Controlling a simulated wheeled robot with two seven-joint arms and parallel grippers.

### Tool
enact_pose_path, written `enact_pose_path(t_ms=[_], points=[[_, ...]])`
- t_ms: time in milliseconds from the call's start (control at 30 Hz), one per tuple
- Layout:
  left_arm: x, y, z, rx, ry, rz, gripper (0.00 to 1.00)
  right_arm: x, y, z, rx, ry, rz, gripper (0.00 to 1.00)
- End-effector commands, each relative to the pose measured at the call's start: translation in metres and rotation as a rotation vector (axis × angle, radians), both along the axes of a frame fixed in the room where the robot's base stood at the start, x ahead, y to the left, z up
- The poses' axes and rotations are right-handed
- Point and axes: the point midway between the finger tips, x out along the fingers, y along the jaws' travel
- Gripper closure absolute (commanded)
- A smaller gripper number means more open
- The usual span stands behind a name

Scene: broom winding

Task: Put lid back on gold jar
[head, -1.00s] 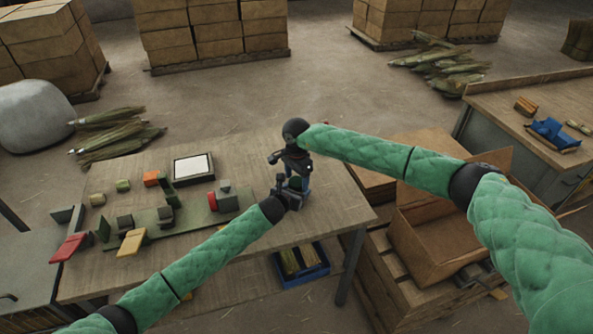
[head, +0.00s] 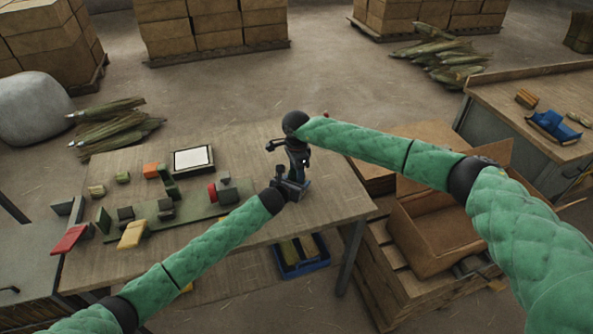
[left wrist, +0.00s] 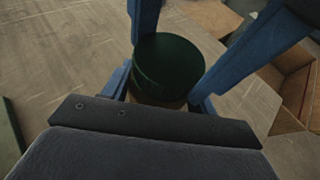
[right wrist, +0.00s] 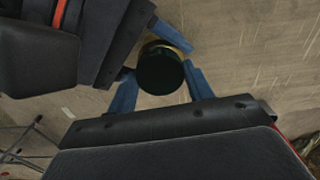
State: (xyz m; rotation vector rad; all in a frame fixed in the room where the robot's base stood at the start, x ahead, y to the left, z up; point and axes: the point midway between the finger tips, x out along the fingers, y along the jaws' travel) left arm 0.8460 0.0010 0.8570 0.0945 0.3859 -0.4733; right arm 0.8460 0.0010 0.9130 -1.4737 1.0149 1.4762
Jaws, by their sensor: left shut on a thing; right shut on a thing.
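My two grippers meet above the table's right end in the head view. My left gripper (head: 291,188) is shut on the gold jar (left wrist: 156,99), whose gold side shows as a narrow band in the left wrist view. The dark green lid (left wrist: 168,64) sits directly over the jar there, roughly upright and seemingly touching it. My right gripper (head: 297,170) is above the left one and shut on the lid, with a blue finger on each side. The lid also shows in the right wrist view (right wrist: 160,70), with a gold edge behind it. The seam is mostly hidden.
The wooden table (head: 330,205) is clear right of the grippers. To the left lie a green board (head: 160,224), a framed white panel (head: 193,159) and several coloured blocks. An open cardboard box (head: 430,235) stands right of the table, and a blue bin (head: 302,262) is below its front edge.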

Motion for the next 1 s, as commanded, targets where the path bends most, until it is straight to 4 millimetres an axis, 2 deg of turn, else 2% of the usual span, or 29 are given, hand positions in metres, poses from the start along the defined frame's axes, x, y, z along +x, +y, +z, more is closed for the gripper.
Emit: enact_pose_path(t_ms=[200,400,767,800,900,1000], points=[[-0.0015,-0.0025,0.0003,-0.002,0.0,-0.004,1.0,0.0011,0.0006,0.0009,0.001,-0.003,-0.305,0.76],[-0.0018,-0.003,0.0002,-0.002,0.0,-0.005,1.0,0.0012,0.0008,0.0007,0.001,-0.004,-0.483,0.76],[-0.0023,-0.0038,0.0002,-0.003,0.0,-0.006,1.0,0.0016,0.0009,0.0012,0.002,-0.004,-0.514,0.76],[-0.0024,-0.0038,0.0002,-0.003,0.0,-0.006,1.0,0.0017,0.0009,0.0013,0.002,-0.004,-0.514,0.45],[-0.002,-0.0034,0.0003,-0.002,0.0,-0.005,1.0,0.0014,0.0009,0.0012,0.002,-0.004,-0.513,0.27],[-0.0012,-0.0023,0.0002,-0.001,0.0,-0.003,1.0,0.0006,0.0013,0.0009,0.002,-0.003,-0.512,0.27]])
